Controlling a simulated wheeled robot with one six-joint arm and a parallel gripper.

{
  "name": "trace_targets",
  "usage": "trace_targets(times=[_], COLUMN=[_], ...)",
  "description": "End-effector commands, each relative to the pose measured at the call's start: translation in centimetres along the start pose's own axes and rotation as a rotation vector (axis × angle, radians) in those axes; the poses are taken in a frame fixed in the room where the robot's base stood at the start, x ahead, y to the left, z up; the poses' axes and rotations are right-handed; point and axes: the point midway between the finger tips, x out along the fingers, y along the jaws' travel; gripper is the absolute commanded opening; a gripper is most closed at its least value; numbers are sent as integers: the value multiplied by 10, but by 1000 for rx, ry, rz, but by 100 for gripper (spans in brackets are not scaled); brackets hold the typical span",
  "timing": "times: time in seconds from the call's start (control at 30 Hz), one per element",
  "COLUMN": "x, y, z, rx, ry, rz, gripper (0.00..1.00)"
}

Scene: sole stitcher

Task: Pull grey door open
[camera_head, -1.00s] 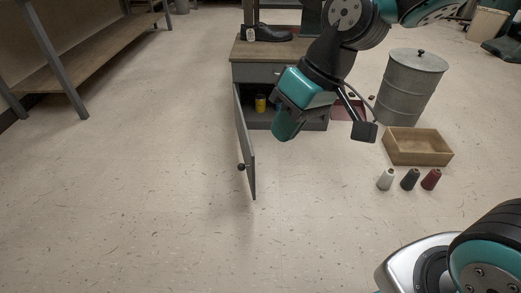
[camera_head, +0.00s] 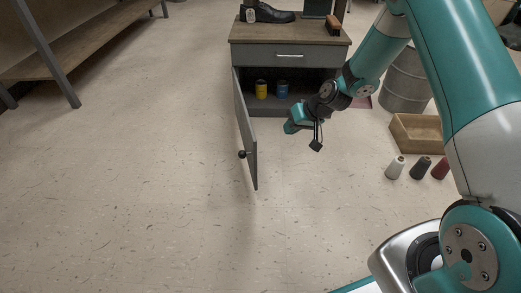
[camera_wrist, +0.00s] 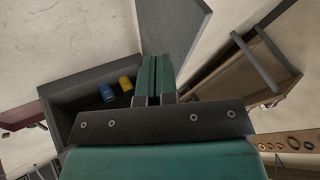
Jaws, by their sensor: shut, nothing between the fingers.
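The grey door (camera_head: 246,130) stands swung wide open from the left side of the cabinet (camera_head: 340,62), with its dark round knob (camera_head: 242,154) facing left. In the wrist view the door (camera_wrist: 172,24) shows beyond the fingers at the top. My gripper (camera_head: 290,128) hangs in front of the open cabinet, to the right of the door and apart from it. Its two teal fingers are together and empty in the wrist view (camera_wrist: 156,75). Inside the cabinet are a yellow can (camera_head: 261,89) and a blue can (camera_head: 282,89).
A drawer with a bar handle (camera_head: 289,56) is above the opening. A black shoe (camera_head: 268,13) stands on top. At right are a wooden box (camera_head: 418,133), thread cones (camera_head: 396,167) and a metal drum (camera_head: 404,82). The floor at left is clear up to a bench (camera_head: 95,45).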

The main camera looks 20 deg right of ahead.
Motion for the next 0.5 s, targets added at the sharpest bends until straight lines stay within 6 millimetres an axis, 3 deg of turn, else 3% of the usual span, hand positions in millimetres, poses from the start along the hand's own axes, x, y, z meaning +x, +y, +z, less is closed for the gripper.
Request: trace_targets(times=[0.1, 0.27, 0.5], x=[14, 31, 83], y=[16, 18, 17], z=[4, 5, 6], rx=[16, 16, 13], ry=[17, 18, 16], rz=[6, 6, 4], gripper=[0, 0, 0])
